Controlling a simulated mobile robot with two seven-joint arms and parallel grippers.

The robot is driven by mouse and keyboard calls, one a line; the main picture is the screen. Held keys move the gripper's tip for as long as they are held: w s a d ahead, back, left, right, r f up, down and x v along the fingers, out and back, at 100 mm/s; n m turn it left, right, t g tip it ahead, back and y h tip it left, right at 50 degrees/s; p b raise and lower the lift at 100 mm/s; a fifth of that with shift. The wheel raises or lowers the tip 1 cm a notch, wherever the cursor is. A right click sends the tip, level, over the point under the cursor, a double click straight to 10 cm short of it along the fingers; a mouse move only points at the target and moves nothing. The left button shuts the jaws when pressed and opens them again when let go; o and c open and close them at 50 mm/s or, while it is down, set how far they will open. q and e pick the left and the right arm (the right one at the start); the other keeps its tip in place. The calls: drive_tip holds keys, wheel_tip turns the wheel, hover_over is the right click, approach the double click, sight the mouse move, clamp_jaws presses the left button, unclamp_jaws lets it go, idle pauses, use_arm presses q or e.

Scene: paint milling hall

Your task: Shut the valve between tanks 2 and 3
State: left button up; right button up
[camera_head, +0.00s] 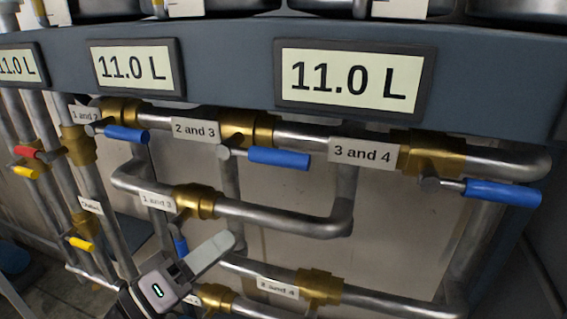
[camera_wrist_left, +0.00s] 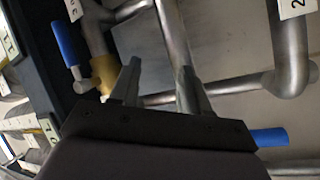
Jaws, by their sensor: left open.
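The valve labelled "2 and 3" has a brass body (camera_head: 247,127) on the upper pipe, right of its label (camera_head: 195,131). Its blue lever (camera_head: 278,157) points right, roughly along the pipe. My left gripper (camera_head: 222,246) is below and left of this lever, apart from it, in front of the lower pipes. It is open with nothing between its fingers, as the left wrist view (camera_wrist_left: 158,74) also shows. That view has a blue lever (camera_wrist_left: 68,42) at upper left and another (camera_wrist_left: 269,138) at lower right; I cannot tell which valves these are. My right gripper is out of view.
Similar blue levers belong to the "1 and 2" valve (camera_head: 126,134) and the "3 and 4" valve (camera_head: 503,192). The "1 and 3" pipe (camera_head: 270,215) runs between the lever and my gripper's height. Red (camera_head: 30,152) and yellow (camera_head: 80,243) levers stand left. Displays (camera_head: 356,78) read 11.0 L.

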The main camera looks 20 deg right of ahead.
sight(282, 166)
use_arm(q)
drive_tip(key=s+d+r+m+g+h, duration=0.1)
drive_tip(key=r+g, duration=0.1)
drive_tip(key=r, duration=0.2)
drive_tip(key=s+d+r+g+h, duration=0.1)
drive_tip(key=r+g+h, duration=0.1)
drive_tip(key=r+g, duration=0.1)
drive_tip(key=s+d+r+m+g+h, duration=0.1)
drive_tip(key=r+g, duration=0.1)
drive_tip(key=r, duration=0.4)
drive_tip(key=shift+s+d+r+m+h, duration=0.1)
drive_tip(key=shift+s+d+m+h, duration=0.1)
drive_tip(key=shift+d+m+h, duration=0.15)
drive_tip(key=p+x, duration=0.1)
drive_tip(key=x, duration=0.5)
drive_tip(key=shift+d+p, duration=0.3)
drive_tip(key=shift+d, duration=0.05)
clamp_jaws()
